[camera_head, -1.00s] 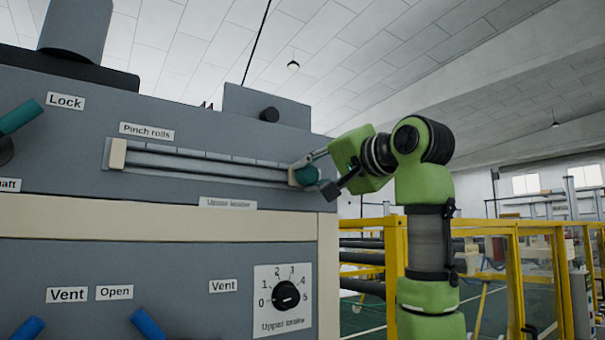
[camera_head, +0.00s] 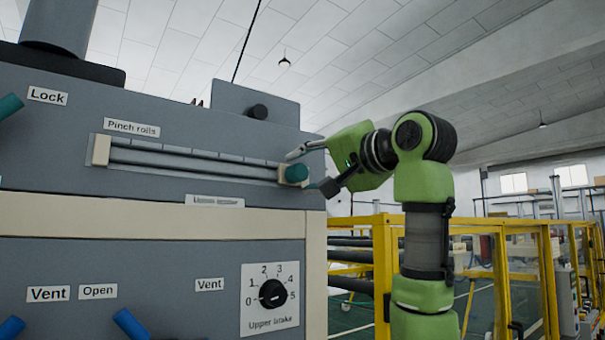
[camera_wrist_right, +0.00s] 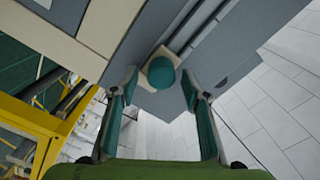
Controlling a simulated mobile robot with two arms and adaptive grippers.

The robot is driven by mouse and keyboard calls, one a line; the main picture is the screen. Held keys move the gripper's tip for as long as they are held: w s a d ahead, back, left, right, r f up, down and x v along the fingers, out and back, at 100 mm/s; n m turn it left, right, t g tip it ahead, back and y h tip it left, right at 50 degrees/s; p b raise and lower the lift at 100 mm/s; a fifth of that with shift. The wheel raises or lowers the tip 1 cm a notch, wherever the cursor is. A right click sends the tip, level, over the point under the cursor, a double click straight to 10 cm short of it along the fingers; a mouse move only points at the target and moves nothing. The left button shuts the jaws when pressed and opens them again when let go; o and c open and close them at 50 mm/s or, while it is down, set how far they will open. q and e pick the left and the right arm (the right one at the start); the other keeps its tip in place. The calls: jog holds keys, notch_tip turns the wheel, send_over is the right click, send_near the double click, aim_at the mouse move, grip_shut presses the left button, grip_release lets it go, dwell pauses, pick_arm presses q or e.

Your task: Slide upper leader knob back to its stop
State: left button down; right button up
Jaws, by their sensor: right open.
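The teal upper leader knob (camera_head: 296,173) sits at the right end of a horizontal slide rail (camera_head: 190,158) on the grey machine panel. A cream stop block (camera_head: 101,150) is at the rail's left end. My right gripper (camera_head: 308,168) is open just right of the knob, its two fingers apart. In the right wrist view the knob (camera_wrist_right: 161,72) shows as a round teal face beyond and between the open fingers (camera_wrist_right: 158,92), with a clear gap on both sides. My left gripper is not in view.
An "Upper intake" dial (camera_head: 272,294) and blue levers (camera_head: 130,323) are lower on the panel. A black knob (camera_head: 258,112) is on the raised plate above. Yellow guard fencing (camera_head: 385,265) stands to the right, behind my arm.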

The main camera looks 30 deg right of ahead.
jog(key=s+d, duration=0.1)
jog(key=s, duration=0.9)
jog(key=shift+s, duration=0.25)
